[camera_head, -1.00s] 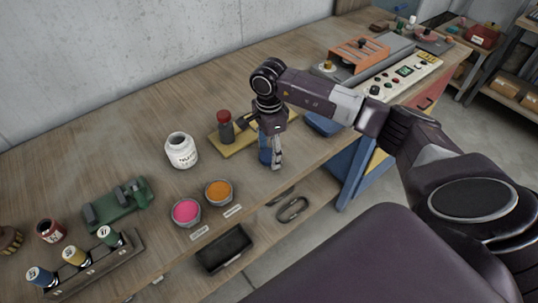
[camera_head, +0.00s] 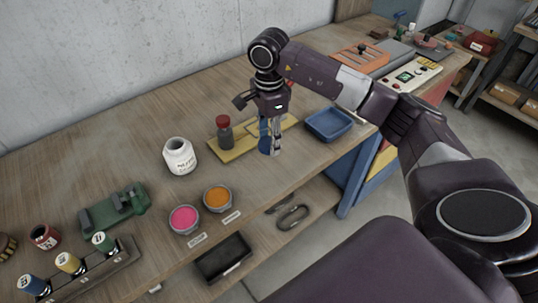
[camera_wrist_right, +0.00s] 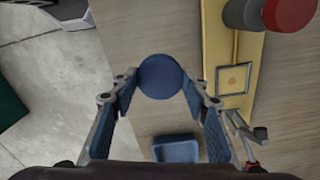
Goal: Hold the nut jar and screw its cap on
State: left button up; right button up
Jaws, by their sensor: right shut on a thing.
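My right gripper (camera_head: 270,147) is shut on a blue round-topped object (camera_wrist_right: 160,76), seen end-on between its two pads in the right wrist view. In the head view the blue object (camera_head: 264,130) is partly hidden by the fingers; I cannot tell whether it touches the table or is a cap or a whole container. A white jar (camera_head: 180,157) with dark lettering stands upright and open-topped on the table, left of the gripper and apart from it. I cannot read the label surely. My left gripper is not in view.
A yellow board (camera_head: 234,152) carries a dark red-capped bottle (camera_head: 224,132) beside the gripper. A blue tray (camera_head: 328,124) lies to the right. Pink (camera_head: 184,219) and orange (camera_head: 217,198) pots stand near the front edge. A green device (camera_head: 115,207) and a spool rack are at left.

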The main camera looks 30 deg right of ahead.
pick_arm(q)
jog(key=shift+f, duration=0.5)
pick_arm(e)
notch_tip(320, 180, up, 13)
jog(key=shift+f, duration=0.2)
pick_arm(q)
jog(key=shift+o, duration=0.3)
